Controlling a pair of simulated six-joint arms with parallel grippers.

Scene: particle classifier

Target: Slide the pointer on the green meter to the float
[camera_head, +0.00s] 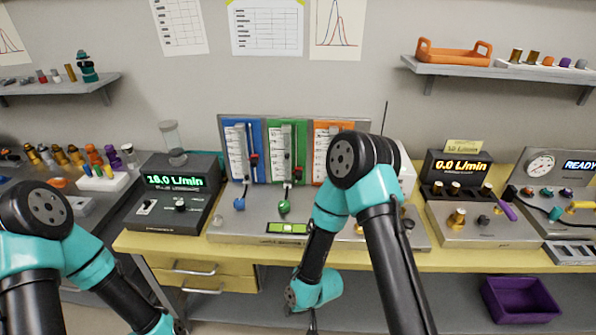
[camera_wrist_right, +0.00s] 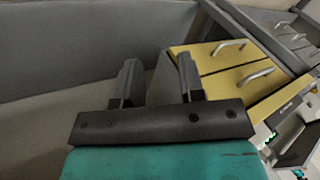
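The green meter (camera_head: 273,150) stands in the middle of a three-meter panel, between a blue meter (camera_head: 228,135) and an orange meter (camera_head: 346,125). It has a white scale and a vertical tube. A small red piece (camera_head: 297,174), apparently its pointer, sits low on its right side. The float inside the tube is too small to make out. My right gripper is open and empty in the right wrist view (camera_wrist_right: 158,82), low in front of the bench and away from the meter. My left gripper is outside both views.
A green valve knob (camera_head: 284,207) and a blue knob (camera_head: 240,204) stand below the meters. My right arm hides part of the orange meter. A flow display box (camera_head: 165,184) stands left of the panel. Yellow drawers (camera_wrist_right: 225,72) are beyond my right gripper.

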